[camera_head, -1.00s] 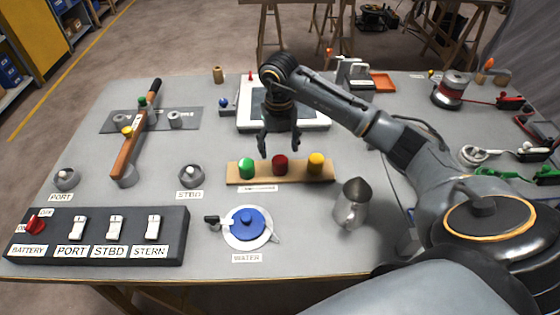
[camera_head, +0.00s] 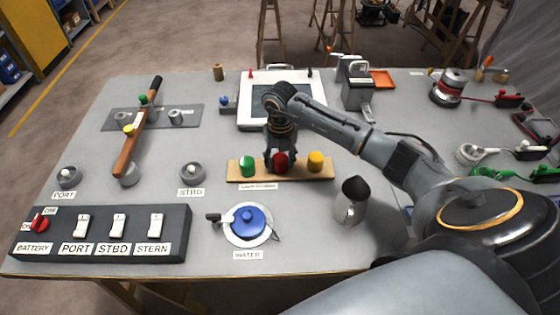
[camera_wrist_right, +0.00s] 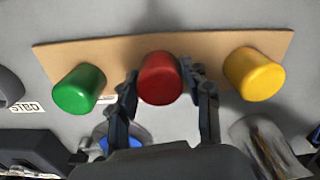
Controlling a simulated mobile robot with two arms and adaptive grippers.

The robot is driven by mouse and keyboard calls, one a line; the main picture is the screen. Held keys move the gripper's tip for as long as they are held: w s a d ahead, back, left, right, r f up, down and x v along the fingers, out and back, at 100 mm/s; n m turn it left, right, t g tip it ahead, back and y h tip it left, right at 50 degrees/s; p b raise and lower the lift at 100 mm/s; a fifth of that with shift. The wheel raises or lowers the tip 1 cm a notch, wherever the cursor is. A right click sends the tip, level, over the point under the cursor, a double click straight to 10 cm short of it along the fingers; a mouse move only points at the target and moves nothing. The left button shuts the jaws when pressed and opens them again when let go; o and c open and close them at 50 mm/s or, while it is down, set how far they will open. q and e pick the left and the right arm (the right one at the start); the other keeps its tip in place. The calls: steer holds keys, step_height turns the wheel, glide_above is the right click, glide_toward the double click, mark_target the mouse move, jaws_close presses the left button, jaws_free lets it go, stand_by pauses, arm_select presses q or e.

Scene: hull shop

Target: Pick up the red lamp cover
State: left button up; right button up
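The red lamp cover (camera_head: 280,161) stands upright on a wooden strip (camera_head: 305,176), between a green cover (camera_head: 247,166) and a yellow cover (camera_head: 315,161). My right gripper (camera_head: 281,158) is lowered over the red cover from behind and above. In the right wrist view the red cover (camera_wrist_right: 160,78) sits between the two fingertips (camera_wrist_right: 159,76), one on each side and very near its wall. The fingers look open around it, with no firm contact visible. The cover still rests on the strip. My left gripper is not in view.
A switch panel (camera_head: 103,235) lies at the front left. A white-framed tray (camera_head: 244,118) is behind my gripper. Bare table lies between the strip and STBD knob.

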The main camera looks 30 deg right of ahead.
mark_target(280, 157)
steer(key=c, duration=0.4)
steer(key=shift+r, duration=0.45)
step_height(280, 157, up, 2)
steer(key=shift+w+r, duration=0.1)
steer(key=shift+r, duration=0.1)
steer(key=s+a+r+b, duration=0.2)
steer(key=s+a+r, duration=0.7)
steer(key=a, duration=0.1)
steer(key=shift+s+a+r, duration=0.15)
steer(key=shift+s+r, duration=0.2)
steer(key=shift+r, duration=0.05)
